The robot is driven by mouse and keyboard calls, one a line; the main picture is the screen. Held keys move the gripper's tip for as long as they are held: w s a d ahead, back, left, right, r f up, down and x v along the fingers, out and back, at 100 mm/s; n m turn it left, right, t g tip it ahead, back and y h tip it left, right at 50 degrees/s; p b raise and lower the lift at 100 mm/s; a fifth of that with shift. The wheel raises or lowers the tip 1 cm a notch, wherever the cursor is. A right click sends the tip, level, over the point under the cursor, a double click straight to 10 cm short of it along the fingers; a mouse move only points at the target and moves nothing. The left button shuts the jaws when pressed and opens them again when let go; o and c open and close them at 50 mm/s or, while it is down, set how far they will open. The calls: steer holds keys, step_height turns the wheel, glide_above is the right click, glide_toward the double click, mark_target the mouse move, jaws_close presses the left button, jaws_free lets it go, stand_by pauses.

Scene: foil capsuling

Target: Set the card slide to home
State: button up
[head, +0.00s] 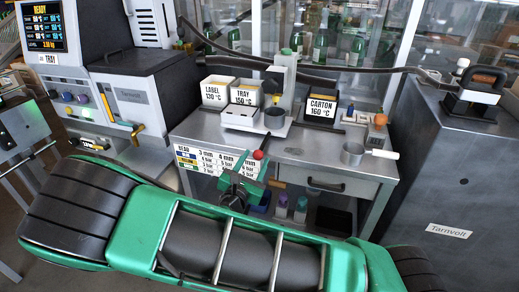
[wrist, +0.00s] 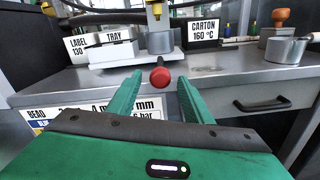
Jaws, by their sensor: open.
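My gripper (head: 247,174) is open in front of the metal bench, its two green fingers also showing in the wrist view (wrist: 160,75). A red ball knob (wrist: 160,77) appears between the fingertips; it also shows in the head view (head: 258,155), just above the fingers. I cannot tell whether they touch it. The knob's stem and mount are mostly hidden. A printed bead card (head: 197,160) with mm and bar values is on the bench front, left of the gripper; the wrist hides part of it in the wrist view (wrist: 42,118). No marked home position is readable.
LABEL (head: 215,91), TRAY (head: 246,93) and CARTON (head: 322,108) bins stand on the bench, with a small press (head: 284,80) between them. A metal pot (head: 352,153) is at right. A drawer handle (head: 326,185) sticks out of the front.

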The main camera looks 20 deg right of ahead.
mark_target(261, 147)
steer(key=x, duration=0.8)
